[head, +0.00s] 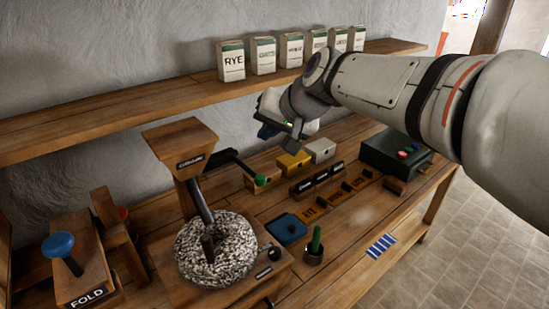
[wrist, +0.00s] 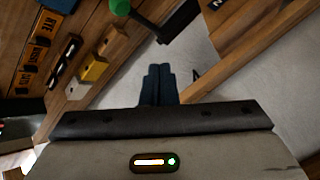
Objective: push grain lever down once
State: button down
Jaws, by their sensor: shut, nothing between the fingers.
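A dark lever arm with a green ball knob (head: 261,180) sticks out to the right from the wooden hopper (head: 182,140). I take it to be the grain lever; the hopper's small label is hard to read. The knob also shows at the top of the wrist view (wrist: 120,6), with its dark arm beside it. My gripper (head: 268,130) is shut and empty, its blue fingers pressed together (wrist: 159,72). In the head view it appears above the knob, apart from it. A grey stone wheel (head: 216,250) sits below the hopper.
A wall shelf (head: 120,118) with several bags runs behind my gripper. On the bench are yellow (head: 293,163) and white blocks, a blue tray (head: 287,229), a green-handled tool in a cup (head: 315,246), a dark green box (head: 395,155) and a FOLD press (head: 80,265).

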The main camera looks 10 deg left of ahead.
jog(key=shift+w+a+r, duration=0.15)
jog(key=shift+a+r, duration=0.15)
jog(key=shift+a, duration=0.45)
jog(key=shift+f, duration=0.1)
jog(key=b, duration=0.6)
send_over(263, 179)
notch_tip(263, 179, down, 8)
jog(key=shift+r, duration=0.2)
jog(key=shift+f+b, duration=0.3)
jog(key=shift+f, duration=0.25)
dwell(0.8)
jog(key=shift+f+b, duration=0.4)
jog(key=shift+b, duration=0.15)
